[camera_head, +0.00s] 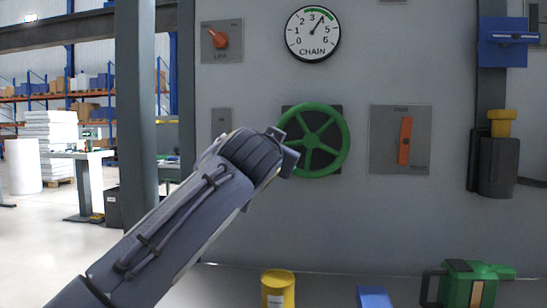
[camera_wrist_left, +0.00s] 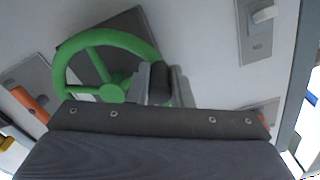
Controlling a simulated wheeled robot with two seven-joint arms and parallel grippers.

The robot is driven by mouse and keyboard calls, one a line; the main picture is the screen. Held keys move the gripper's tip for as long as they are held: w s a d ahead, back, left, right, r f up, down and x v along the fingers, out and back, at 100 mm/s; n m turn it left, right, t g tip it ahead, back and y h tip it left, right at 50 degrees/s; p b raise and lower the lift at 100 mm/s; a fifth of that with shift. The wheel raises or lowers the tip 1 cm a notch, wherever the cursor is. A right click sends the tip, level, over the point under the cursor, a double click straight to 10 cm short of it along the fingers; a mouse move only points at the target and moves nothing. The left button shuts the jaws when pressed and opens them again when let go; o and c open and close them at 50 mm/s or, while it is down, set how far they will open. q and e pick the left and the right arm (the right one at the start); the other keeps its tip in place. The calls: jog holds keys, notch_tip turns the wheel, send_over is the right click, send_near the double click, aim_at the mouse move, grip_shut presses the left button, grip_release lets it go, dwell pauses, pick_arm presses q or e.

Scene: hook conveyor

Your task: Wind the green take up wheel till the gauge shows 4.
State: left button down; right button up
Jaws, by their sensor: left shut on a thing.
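The green take up wheel (camera_head: 318,140) is mounted on a dark plate on the grey wall panel. It also shows in the left wrist view (camera_wrist_left: 112,92). My left gripper (camera_head: 285,148) is at the wheel's left rim in the head view. In the left wrist view its fingers (camera_wrist_left: 160,84) are shut around the rim; the exact contact is partly hidden. The round white CHAIN gauge (camera_head: 313,34) hangs above the wheel. Its needle points up and right, between 3 and 5, covering the spot of the 4. My right gripper is not in view.
An orange knob (camera_head: 221,39) is on a plate at upper left. An orange lever (camera_head: 405,140) is on a plate right of the wheel. Below stand a yellow can (camera_head: 278,288), a blue object (camera_head: 374,297) and a green jug (camera_head: 468,284). A grey post (camera_head: 135,100) rises at left.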

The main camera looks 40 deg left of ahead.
pick_arm(q)
jog(key=shift+w+d+f+n+b, duration=0.1)
jog(key=shift+f+n+b, duration=0.3)
jog(key=shift+n+b, duration=0.15)
jog(key=shift+w+d+f+n+b, duration=0.1)
jog(key=shift+f+n+b, duration=0.35)
jog(key=shift+n, duration=0.2)
jog(key=c, duration=1.3)
grip_release()
jog(key=shift+s+r, duration=0.1)
jog(key=v, duration=0.8)
